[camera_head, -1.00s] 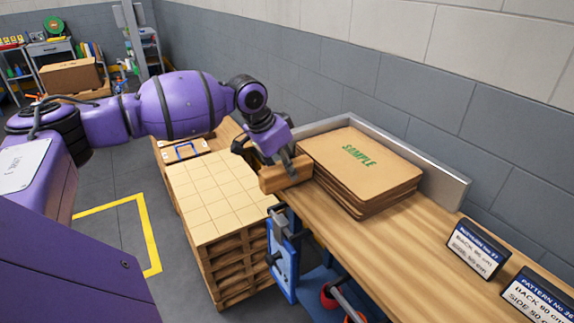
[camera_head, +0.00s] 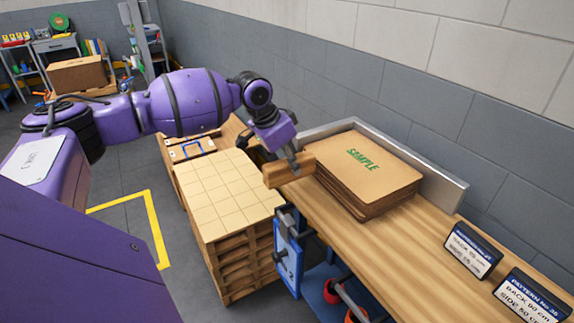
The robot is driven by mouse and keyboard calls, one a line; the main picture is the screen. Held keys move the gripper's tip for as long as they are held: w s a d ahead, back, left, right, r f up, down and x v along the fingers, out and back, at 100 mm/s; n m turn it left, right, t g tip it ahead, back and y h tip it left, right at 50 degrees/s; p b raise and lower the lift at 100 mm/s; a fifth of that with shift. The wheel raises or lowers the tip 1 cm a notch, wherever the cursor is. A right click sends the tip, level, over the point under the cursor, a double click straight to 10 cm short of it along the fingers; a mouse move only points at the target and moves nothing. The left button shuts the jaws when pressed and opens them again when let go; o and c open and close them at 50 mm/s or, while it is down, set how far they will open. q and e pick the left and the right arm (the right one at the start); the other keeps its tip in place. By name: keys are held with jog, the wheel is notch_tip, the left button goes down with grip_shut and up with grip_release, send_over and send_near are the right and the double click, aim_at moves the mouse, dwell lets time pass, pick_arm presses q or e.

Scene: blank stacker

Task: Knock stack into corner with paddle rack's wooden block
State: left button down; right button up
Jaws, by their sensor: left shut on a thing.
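A stack of brown cardboard blanks (camera_head: 368,168) marked SAMPLE lies on the wooden bench (camera_head: 400,235). Its sheets look slightly uneven at the near edges. A grey metal corner fence (camera_head: 440,188) runs behind and to the right of it. My left gripper (camera_head: 291,163) is shut on a wooden block (camera_head: 284,172), holding it at the stack's left edge. The block looks close to or touching the stack; I cannot tell which. The blue paddle rack (camera_head: 288,262) hangs at the bench's near side. My right gripper is not in view.
A pallet stack topped with pale gridded sheets (camera_head: 225,195) stands left of the bench. Two pattern signs (camera_head: 472,250) stand at the bench's right. A yellow floor line (camera_head: 155,225) and a shelf with a carton (camera_head: 77,74) lie to the left.

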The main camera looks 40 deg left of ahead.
pick_arm(q)
notch_tip(320, 180, up, 3)
jog(key=shift+f+p, duration=0.2)
jog(key=shift+p, duration=0.35)
jog(key=shift+r+p, duration=0.55)
jog(key=shift+r, duration=0.3)
jog(key=shift+r+p, duration=0.5)
jog(key=shift+r, duration=0.3)
jog(key=shift+f, duration=0.1)
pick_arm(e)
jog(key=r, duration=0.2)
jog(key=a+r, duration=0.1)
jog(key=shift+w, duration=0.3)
